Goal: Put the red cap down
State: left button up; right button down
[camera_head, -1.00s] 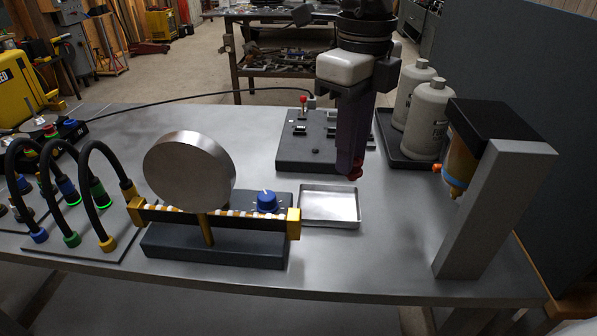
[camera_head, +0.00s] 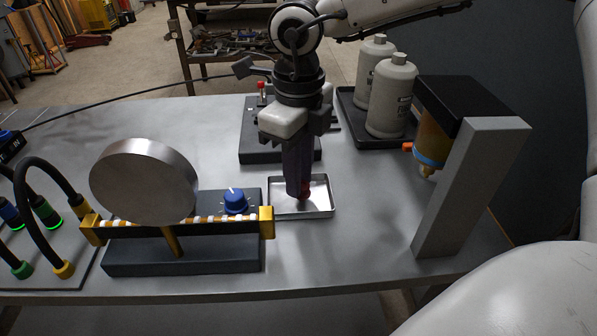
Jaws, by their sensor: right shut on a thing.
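The red cap (camera_head: 305,189) is between the fingertips of my right gripper (camera_head: 303,193), and only a small part of it shows. My right gripper is shut on it and points down over the shallow metal tray (camera_head: 322,208). The cap looks to be inside the tray's outline, low over its floor; I cannot tell whether it touches. The fingers hide part of the tray's back edge. My left gripper is not in view.
A black stand with a round metal disc (camera_head: 144,184) and a blue knob (camera_head: 235,201) stands left of the tray. A dark block (camera_head: 258,145) is behind it. Two grey bottles (camera_head: 391,97) and a grey post with an amber container (camera_head: 432,140) are at right.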

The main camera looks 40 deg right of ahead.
jog(key=shift+f, duration=0.15)
jog(key=c, duration=1.6)
grip_release()
jog(key=shift+r, duration=0.4)
notch_tip(320, 180, up, 12)
jog(key=shift+f, duration=0.2)
